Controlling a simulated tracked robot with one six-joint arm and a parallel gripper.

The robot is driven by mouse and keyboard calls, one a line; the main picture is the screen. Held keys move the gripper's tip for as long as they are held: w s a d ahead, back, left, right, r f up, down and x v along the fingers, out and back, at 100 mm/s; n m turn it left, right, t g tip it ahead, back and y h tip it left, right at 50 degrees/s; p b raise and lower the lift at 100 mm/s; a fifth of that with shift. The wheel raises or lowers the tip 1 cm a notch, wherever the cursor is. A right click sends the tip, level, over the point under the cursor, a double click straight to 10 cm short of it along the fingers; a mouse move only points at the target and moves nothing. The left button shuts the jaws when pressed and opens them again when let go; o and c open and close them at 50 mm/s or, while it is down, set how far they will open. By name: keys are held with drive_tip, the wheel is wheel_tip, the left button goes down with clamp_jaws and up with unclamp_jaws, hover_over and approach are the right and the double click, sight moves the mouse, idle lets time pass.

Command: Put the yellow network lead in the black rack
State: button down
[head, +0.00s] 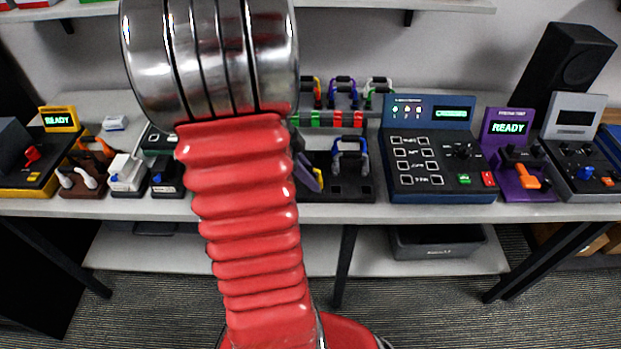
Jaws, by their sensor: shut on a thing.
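A low black rack (345,187) stands on the bench just right of my arm. A blue and white looped lead (350,152) stands upright at it. A small yellow and purple piece (311,178) shows at the rack's left, partly covered by my arm; I cannot tell whether it is the yellow network lead. My red ribbed arm and its metal cuff fill the centre and hide the bench behind them. My gripper does not show.
A back rack holds a purple-handled lead (342,92) and others. A blue control panel (436,150) and a purple tester (517,150) stand right. Left are a yellow READY device (58,120) and small holders with leads. A grey bin (437,242) sits on the lower shelf.

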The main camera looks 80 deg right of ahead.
drive_tip(key=shift+f, duration=0.15)
idle(0.4)
drive_tip(key=c, duration=1.6)
unclamp_jaws()
drive_tip(key=shift+c, duration=0.2)
drive_tip(key=shift+o, duration=0.5)
drive_tip(key=o, duration=0.4)
drive_tip(key=shift+o, duration=0.2)
drive_tip(key=shift+r, duration=4)
drive_tip(key=shift+w, duration=0.15)
